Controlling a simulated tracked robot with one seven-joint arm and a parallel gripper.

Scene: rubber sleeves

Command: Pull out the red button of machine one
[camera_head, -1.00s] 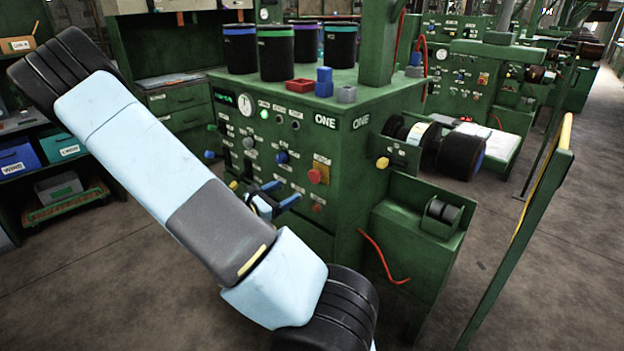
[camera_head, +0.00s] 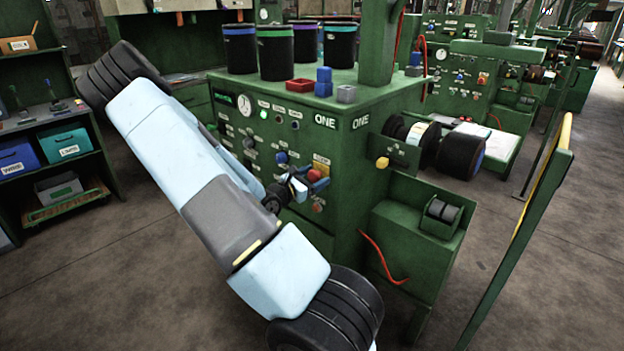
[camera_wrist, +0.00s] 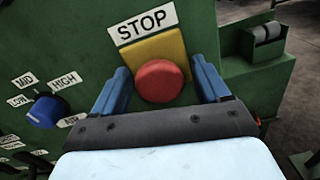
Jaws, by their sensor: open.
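Machine one (camera_head: 350,160) is a green cabinet marked ONE. Its red button (camera_head: 314,175) is on the front panel. In the wrist view, the round red button (camera_wrist: 160,81) sits on a yellow plate (camera_wrist: 160,48) under a STOP label (camera_wrist: 142,21). My gripper (camera_wrist: 160,85) is open, with one blue finger to the left of the button and one to the right. Gaps show between the fingers and the button, and nothing is held. In the head view my gripper (camera_head: 307,182) is at the panel by the button, partly covering the panel around it.
A blue selector knob (camera_wrist: 42,112) marked MID and HIGH is left of my gripper. A green barrier with a yellow edge (camera_head: 540,205) stands at the right.

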